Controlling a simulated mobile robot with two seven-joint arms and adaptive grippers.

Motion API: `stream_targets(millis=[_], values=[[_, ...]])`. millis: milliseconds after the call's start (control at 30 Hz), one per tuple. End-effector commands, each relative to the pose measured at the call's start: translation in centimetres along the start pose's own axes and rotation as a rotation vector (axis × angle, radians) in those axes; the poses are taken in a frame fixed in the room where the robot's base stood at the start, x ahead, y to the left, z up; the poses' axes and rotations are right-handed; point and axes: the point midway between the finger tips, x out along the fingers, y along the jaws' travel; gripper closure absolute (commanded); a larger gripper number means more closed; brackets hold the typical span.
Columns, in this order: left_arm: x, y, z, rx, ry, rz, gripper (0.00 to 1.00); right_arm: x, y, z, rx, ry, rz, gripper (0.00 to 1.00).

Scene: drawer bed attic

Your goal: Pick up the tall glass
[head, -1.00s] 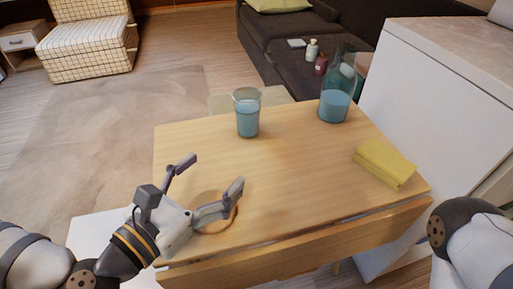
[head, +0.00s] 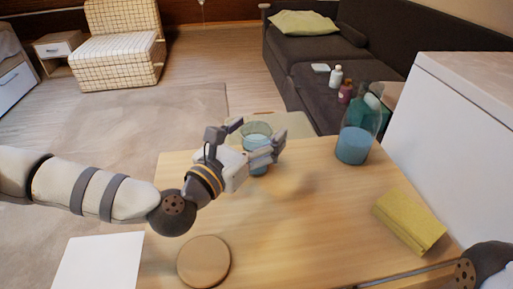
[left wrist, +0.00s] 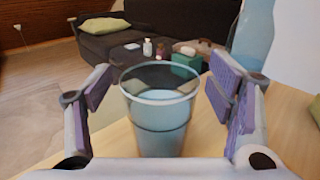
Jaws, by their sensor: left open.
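The tall glass (head: 258,133) is clear, with bluish liquid in it. It stands upright on the wooden table, near its far edge. My left gripper (head: 259,138) is open at the glass, and its palm and fingers hide part of it in the head view. In the left wrist view the glass (left wrist: 160,115) is between the two spread fingers of my left gripper (left wrist: 160,92), with a gap on each side. The lower end of the glass is hidden there by the gripper body. My right gripper does not show; only part of my right arm is at the lower right.
The wooden table (head: 300,225) is bare in the middle. A large bottle (head: 356,143) with blue liquid stands right of the glass. A yellow cloth (head: 410,221) lies at the right, and a round wooden coaster (head: 204,262) lies near the front left. A white cabinet (head: 450,120) borders the right side.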

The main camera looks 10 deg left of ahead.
Motion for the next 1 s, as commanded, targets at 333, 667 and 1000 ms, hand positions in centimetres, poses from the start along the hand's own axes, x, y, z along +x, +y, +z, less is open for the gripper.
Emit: stream_targets(millis=[333, 667, 1000], values=[[0.0, 0.0, 0.0, 0.0, 0.0, 0.0, 0.63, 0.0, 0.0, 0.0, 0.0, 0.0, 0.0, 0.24], [0.0, 0.0, 0.1, 0.0, -0.001, 0.0, 0.81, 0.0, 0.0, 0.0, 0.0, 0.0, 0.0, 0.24], [-1.2, -1.6, 5.8, -0.001, -0.007, -0.008, 0.81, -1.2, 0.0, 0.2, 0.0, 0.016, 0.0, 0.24]])
